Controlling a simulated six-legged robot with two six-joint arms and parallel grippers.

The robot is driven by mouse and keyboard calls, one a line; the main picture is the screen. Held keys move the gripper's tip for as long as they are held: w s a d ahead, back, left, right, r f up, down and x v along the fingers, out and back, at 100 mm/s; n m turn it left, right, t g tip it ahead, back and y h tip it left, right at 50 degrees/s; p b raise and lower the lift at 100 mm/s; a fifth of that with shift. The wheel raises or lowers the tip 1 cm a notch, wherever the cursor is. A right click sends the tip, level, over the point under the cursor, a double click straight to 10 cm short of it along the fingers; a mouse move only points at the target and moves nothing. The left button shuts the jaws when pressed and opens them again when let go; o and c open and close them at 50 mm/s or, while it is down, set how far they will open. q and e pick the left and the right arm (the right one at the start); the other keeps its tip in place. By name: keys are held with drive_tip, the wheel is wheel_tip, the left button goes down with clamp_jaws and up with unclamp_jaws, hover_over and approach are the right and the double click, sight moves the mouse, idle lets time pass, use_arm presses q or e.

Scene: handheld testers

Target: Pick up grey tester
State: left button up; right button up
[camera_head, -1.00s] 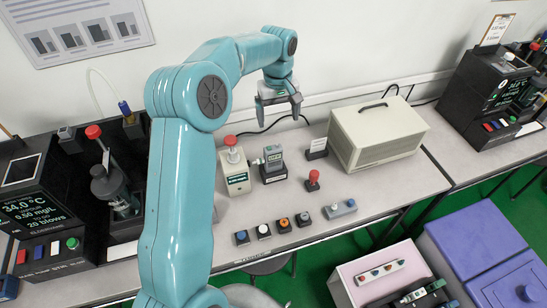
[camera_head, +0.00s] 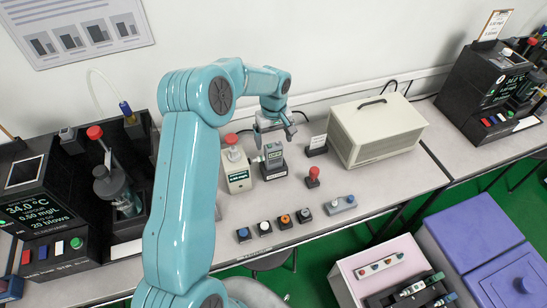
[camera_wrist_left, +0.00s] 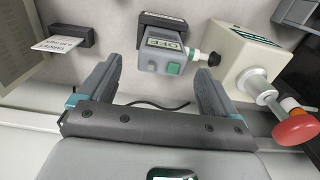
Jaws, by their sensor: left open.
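The grey tester (camera_head: 273,155) stands upright in a dark base on the bench, with a short nozzle on its left side. In the left wrist view the tester (camera_wrist_left: 165,57) shows a green button and a label reading OFF, ahead of and between the fingers. My left gripper (camera_head: 275,139) is open and empty, just above and behind the tester in the head view. Its two fingers also show in the left wrist view (camera_wrist_left: 152,85), apart from the tester as far as I can tell. My right gripper is not in view.
A cream box with a red knob (camera_head: 236,172) stands close left of the tester. A small sign (camera_head: 317,146) and a beige case (camera_head: 378,132) are to the right. A red button (camera_head: 313,177) and several small buttons (camera_head: 264,229) sit in front, with clear bench between.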

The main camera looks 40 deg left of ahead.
sight(274, 145)
use_arm(q)
wheel_tip(274, 145, down, 4)
drive_tip(key=shift+s+d+p, duration=0.1)
drive_tip(key=shift+s+p, duration=0.05)
drive_tip(key=shift+p, duration=0.3)
drive_tip(key=shift+r, duration=0.1)
drive_tip(key=c, duration=1.7)
